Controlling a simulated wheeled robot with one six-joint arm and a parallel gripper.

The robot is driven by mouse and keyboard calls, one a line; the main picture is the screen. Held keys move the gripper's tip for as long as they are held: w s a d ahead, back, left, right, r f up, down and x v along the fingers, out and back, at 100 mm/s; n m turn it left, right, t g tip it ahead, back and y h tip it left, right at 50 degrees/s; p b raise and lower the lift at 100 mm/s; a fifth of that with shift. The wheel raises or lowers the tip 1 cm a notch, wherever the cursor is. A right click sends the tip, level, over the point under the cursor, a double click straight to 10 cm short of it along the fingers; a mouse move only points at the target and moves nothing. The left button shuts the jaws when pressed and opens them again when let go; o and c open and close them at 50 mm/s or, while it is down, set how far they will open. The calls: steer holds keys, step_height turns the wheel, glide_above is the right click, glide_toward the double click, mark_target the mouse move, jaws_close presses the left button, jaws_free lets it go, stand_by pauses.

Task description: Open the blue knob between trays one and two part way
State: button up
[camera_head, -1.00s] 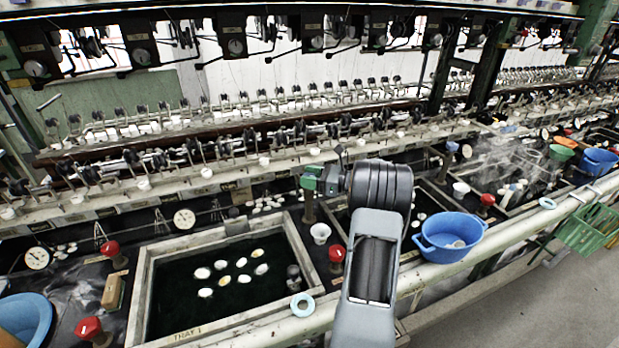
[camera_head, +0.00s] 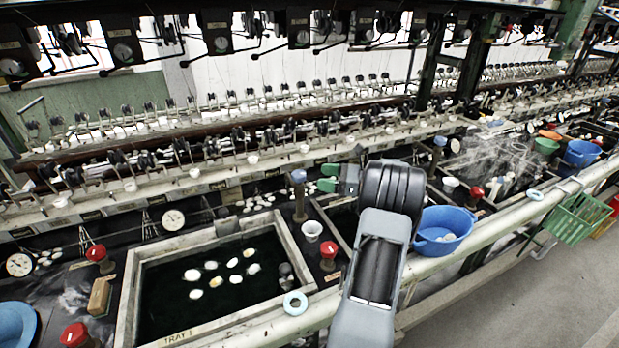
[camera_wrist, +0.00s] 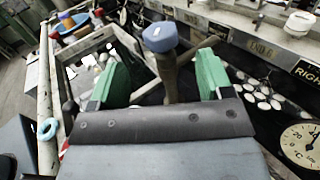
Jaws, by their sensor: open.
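The blue knob (camera_head: 299,176) tops an upright brown post between TRAY 1 (camera_head: 133,290) and the tray to its right, partly hidden by my arm. My gripper (camera_head: 329,178) has green fingertips and is open and empty, just right of the knob in the head view. In the wrist view the blue knob (camera_wrist: 160,37) stands upright and centred in the gap between the spread green fingers of my gripper (camera_wrist: 162,80). The fingers do not visibly touch the knob or its post. The knob's top is in clear view.
Red knobs (camera_head: 328,249) stand along the trays' near side. A white cup (camera_head: 312,230) stands close to the post. A blue basin (camera_head: 443,229) is right of my arm. A round dial (camera_wrist: 301,143) is at the lower right of the wrist view. The reeling rail (camera_head: 190,185) runs behind.

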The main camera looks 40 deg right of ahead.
steer(key=shift+v, duration=2.7)
